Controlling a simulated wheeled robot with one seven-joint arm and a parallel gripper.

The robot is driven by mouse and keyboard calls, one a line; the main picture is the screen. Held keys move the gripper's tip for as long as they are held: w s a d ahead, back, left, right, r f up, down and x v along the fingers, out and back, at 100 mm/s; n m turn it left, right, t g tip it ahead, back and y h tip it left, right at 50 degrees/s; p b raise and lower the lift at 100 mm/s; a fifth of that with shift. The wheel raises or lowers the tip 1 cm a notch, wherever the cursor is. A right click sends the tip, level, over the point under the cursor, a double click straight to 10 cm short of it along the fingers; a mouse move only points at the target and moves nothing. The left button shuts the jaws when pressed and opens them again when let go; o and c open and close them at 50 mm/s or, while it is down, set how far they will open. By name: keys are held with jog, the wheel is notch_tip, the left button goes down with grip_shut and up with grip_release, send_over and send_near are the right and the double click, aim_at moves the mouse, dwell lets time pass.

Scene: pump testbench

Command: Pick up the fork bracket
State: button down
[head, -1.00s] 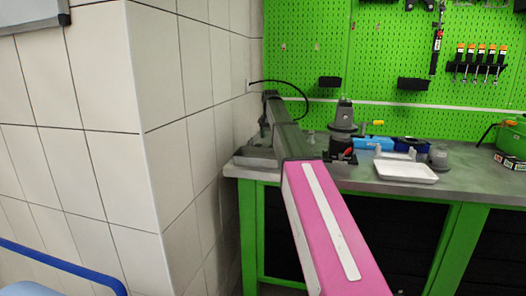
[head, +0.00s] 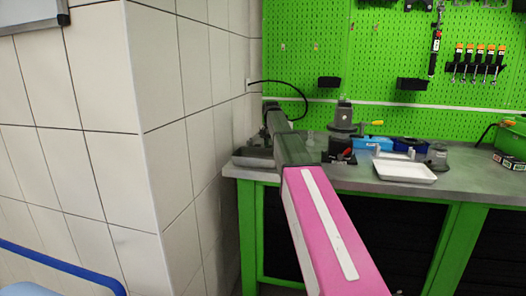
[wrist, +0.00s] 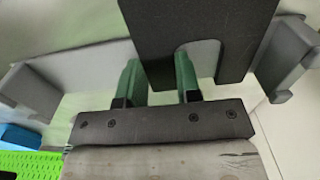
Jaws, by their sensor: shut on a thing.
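In the wrist view the fork bracket (wrist: 222,35) is a dark grey flat plate with a rounded slot between its prongs. The two green fingers of my gripper (wrist: 157,82) stand on either side of its left prong, one of them at the slot. My gripper is shut on this prong. The upper edge of the bracket runs out of the picture. In the head view my arm reaches to the left end of the workbench, and I cannot make out the bracket or the fingers there.
A light grey holder with raised ends (wrist: 45,88) lies behind the bracket in the wrist view. The workbench (head: 465,192) carries a white tray (head: 404,172), a blue bin (head: 372,143) and a grey round part (head: 437,157). A tiled wall (head: 160,110) stands close left of my arm.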

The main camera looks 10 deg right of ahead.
jog(key=shift+r, duration=0.1)
notch_tip(320, 180, up, 4)
jog(key=shift+r, duration=0.15)
jog(key=s+a+r, duration=0.6)
jog(key=s+a, duration=0.1)
jog(key=a, duration=0.2)
jog(key=shift+a+r, duration=0.2)
jog(key=shift+r, duration=0.05)
dwell(0.3)
